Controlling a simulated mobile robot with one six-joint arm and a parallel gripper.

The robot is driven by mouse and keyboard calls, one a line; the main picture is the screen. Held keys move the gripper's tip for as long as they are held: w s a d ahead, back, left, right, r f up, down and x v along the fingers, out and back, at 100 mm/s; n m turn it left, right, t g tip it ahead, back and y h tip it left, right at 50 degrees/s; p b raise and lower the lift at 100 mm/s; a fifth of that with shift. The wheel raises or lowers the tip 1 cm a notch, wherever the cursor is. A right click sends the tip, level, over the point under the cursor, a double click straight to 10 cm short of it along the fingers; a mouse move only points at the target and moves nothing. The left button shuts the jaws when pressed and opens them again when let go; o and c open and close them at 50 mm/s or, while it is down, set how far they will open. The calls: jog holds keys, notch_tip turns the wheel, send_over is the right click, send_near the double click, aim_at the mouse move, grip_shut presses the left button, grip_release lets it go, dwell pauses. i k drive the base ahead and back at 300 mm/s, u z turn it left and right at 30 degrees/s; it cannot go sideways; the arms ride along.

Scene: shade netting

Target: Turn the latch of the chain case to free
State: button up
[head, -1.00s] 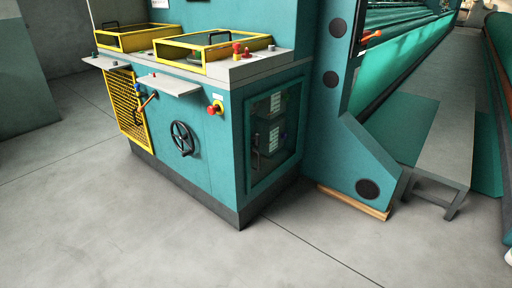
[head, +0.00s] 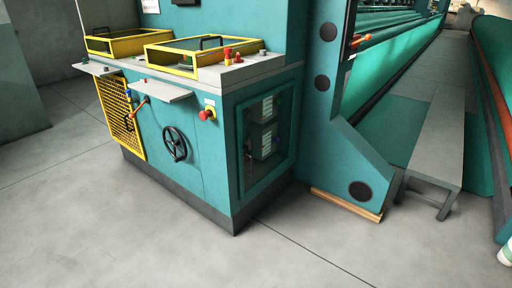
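The teal machine cabinet (head: 190,185) stands ahead, left of centre. Its front has a yellow mesh guard (head: 116,118) at the left, with an orange-tipped lever (head: 138,106) beside it. A black handwheel (head: 174,144) is in the middle of the front. The right side has a framed window panel (head: 268,138) with a small dark handle (head: 248,150) at its left edge. I cannot tell which of these parts is the chain case and its latch. My gripper is not in view.
Two grey shelves stick out from the front; one (head: 162,91) is above the handwheel. A red stop button (head: 207,114) sits right of it. A teal end frame (head: 345,165) and grey bench (head: 437,150) stand at the right. The floor (head: 120,235) in front is clear.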

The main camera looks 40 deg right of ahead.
aim_at(249, 143)
jog(key=z, duration=0.05)
jog(key=i, duration=0.9)
jog(key=u, duration=0.05)
